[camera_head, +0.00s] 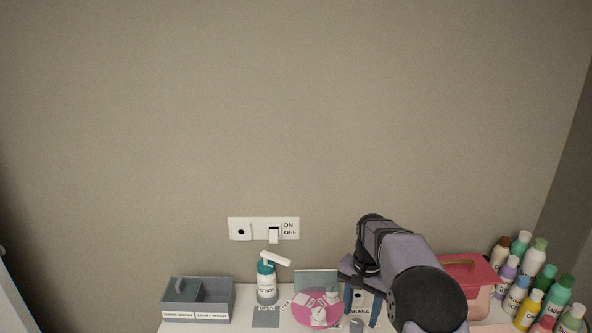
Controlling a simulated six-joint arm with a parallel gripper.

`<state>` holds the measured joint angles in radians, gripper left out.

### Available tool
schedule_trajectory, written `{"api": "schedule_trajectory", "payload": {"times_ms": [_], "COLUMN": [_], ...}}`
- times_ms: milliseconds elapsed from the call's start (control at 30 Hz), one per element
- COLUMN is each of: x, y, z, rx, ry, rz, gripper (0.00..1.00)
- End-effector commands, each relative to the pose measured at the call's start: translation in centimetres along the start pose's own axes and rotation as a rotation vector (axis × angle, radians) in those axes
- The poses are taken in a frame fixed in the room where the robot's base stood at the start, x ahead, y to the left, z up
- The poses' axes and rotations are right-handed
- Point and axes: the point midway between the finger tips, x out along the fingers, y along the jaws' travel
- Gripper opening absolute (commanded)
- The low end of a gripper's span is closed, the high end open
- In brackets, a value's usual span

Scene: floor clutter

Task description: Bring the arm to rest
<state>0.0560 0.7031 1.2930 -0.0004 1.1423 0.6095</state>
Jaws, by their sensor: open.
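My gripper (361,305) hangs at the end of my purple-grey arm at the lower right of the head view. Its two blue fingers point down and stand apart, with nothing seen held between them. It is over the white table, just right of a round pink tray (302,313) with small items on it. My arm hides part of the table behind and below it.
A teal lotion bottle (266,284) and a grey two-part bin (216,299) stand left. A red-lidded pink box (475,275) and several coloured bottles (535,257) stand right. A wall plate with a switch (274,232) is behind. The wall above is bare.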

Motion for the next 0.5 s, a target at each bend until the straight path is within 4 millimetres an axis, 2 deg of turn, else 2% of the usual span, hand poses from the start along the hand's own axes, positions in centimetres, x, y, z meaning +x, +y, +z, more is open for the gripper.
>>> {"api": "schedule_trajectory", "payload": {"times_ms": [33,200,500], "x": [-0.8,-1.9,-2.1], "y": [0.6,3.1,8.8], "z": [1.2,5.7,14.8], "rx": [-0.036,-0.176,-0.425], "ry": [0.001,0.001,0.002], "rz": [0.0,0.0,0.0], "gripper": [0.47,0.47,0.47]}}
